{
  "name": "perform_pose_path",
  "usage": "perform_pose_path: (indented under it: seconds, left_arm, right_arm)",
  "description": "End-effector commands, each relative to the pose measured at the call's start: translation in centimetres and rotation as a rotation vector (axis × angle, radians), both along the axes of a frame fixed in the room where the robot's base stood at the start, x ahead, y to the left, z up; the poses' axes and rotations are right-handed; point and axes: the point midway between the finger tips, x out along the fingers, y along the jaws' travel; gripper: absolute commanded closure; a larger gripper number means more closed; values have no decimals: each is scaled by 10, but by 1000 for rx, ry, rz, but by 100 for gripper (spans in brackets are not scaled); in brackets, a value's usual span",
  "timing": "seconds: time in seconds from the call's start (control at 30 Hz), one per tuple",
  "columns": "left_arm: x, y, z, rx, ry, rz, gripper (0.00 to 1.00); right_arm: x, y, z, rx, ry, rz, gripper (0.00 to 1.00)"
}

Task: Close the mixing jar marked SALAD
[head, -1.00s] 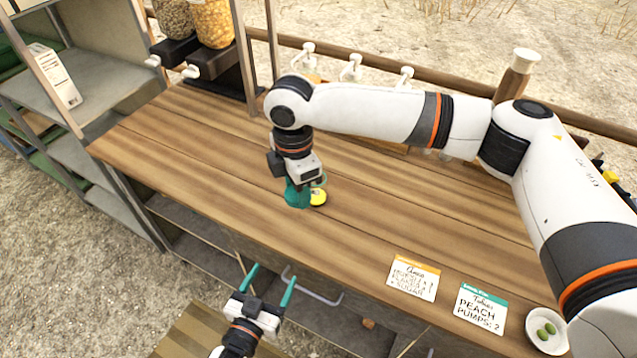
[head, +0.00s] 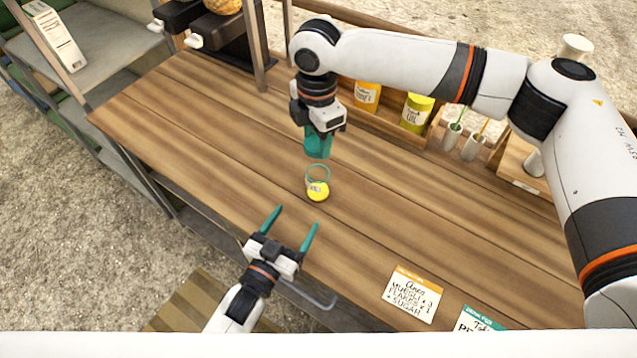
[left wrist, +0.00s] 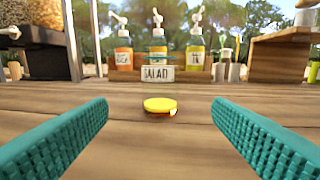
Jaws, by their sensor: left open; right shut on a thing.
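The SALAD jar, clear with a teal ring at its top (head: 318,173), stands on the wooden counter. Its white SALAD label (left wrist: 158,73) faces my left wrist camera. A round yellow lid (head: 318,192) lies flat on the counter close in front of the jar; it also shows in the left wrist view (left wrist: 160,104). My left gripper (head: 291,215) is open and empty at the counter's front edge, facing the lid and jar. My right gripper (head: 318,152) points down and shows just above the jar's ring in the head view, apart from it. It is shut; what it holds is hidden.
A dispenser stand (head: 230,45) is at back left. Order cards (head: 413,293) lie at front right.

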Motion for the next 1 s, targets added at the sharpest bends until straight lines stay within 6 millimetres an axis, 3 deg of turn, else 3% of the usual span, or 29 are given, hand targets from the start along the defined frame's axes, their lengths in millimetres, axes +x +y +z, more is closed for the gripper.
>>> perform_pose_path:
  seconds: [0.6, 1.0]
  left_arm:
    - [89, -46, 1, -2, -2, 0, 26]
    - [105, -54, 0, 0, -1, 0, 26]
  right_arm:
    - [0, 0, 0, 0, 0, -1, 75]
    - [0, 0, 0, 0, 0, -1, 75]
